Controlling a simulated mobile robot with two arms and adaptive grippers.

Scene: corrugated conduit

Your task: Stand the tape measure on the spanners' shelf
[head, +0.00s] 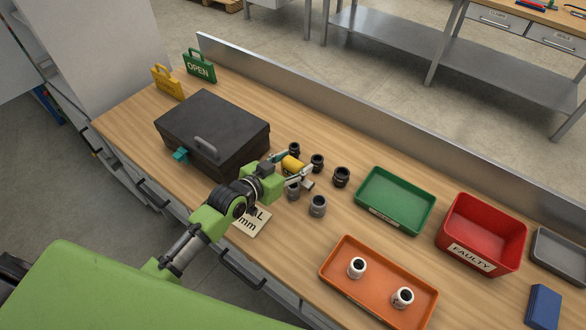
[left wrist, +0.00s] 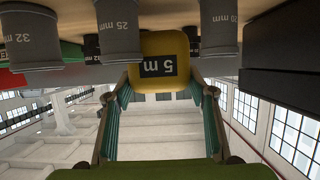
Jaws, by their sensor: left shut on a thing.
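The tape measure (head: 292,163) is yellow and sits between the fingers of my left gripper (head: 296,167), low over the wooden bench among the conduit fittings. In the left wrist view the tape measure (left wrist: 160,52) shows a black "5 m" label that reads upside down. The fingers of my left gripper (left wrist: 160,90) lie on both sides of it and are shut on it. I cannot tell whether the tape measure still touches the bench. No spanners or spanners' shelf can be made out. My right gripper is out of view.
Black and grey fittings (head: 318,206) stand close around the gripper. A black toolbox (head: 212,125) is to the left. A green tray (head: 396,200), an orange tray (head: 345,286) with two white fittings and a red FAULTY bin (head: 482,238) are to the right.

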